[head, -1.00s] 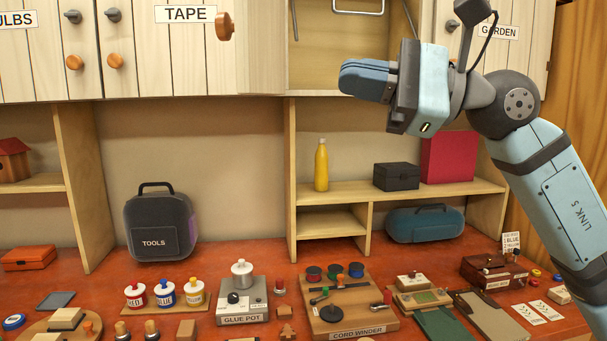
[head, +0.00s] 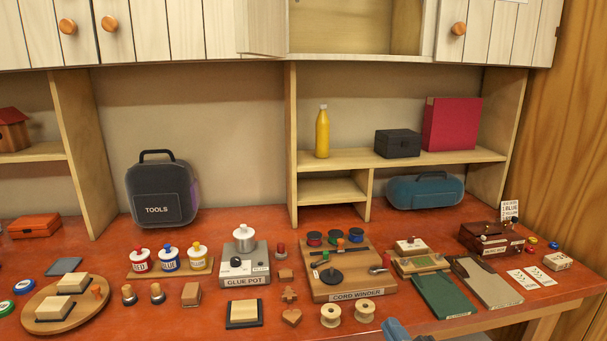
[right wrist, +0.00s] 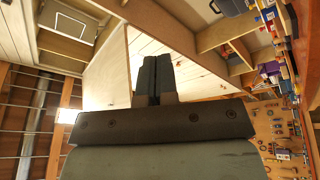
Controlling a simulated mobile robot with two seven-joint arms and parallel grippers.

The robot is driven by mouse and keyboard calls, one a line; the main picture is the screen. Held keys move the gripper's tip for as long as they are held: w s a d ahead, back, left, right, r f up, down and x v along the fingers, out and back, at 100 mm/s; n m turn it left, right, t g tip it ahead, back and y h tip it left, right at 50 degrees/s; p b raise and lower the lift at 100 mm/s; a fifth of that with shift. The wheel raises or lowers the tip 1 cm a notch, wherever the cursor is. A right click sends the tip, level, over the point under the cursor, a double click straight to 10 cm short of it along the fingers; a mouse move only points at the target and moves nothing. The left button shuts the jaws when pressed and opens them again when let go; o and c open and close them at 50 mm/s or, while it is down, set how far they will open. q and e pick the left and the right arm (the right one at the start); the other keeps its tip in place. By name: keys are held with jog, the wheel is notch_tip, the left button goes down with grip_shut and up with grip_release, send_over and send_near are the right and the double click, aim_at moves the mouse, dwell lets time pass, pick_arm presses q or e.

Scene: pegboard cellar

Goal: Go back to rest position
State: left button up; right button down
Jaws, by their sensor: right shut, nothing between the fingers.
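My right gripper (head: 395,329) shows only as blue fingertips at the bottom edge of the head view, in front of the workbench's front edge. My left gripper is in neither view.
The red workbench (head: 400,320) is crowded with a glue pot (head: 244,262), a cord winder (head: 335,285), wooden spools (head: 331,315) and a green folder (head: 443,295). A tool bag (head: 160,192) stands behind. Cabinets (head: 180,35) overhang the bench; one compartment (head: 350,25) is open.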

jog(key=s+d+f+m+g+h, duration=0.15)
jog(key=s+f+m+g, duration=0.35)
jog(key=s+f, duration=0.7)
jog(key=s+d+f+m+g+h, duration=0.1)
jog(key=s+f+m+g+h, duration=0.25)
jog(key=s+f+m, duration=0.85)
notch_tip(320, 180, up, 9)
jog(key=w+n+p, duration=0.1)
jog(key=n+p, duration=0.4)
jog(key=p, duration=0.8)
jog(key=shift+w+d+f+y, duration=0.15)
jog(key=shift+w+d+y, duration=0.05)
jog(key=shift+d+y, duration=0.1)
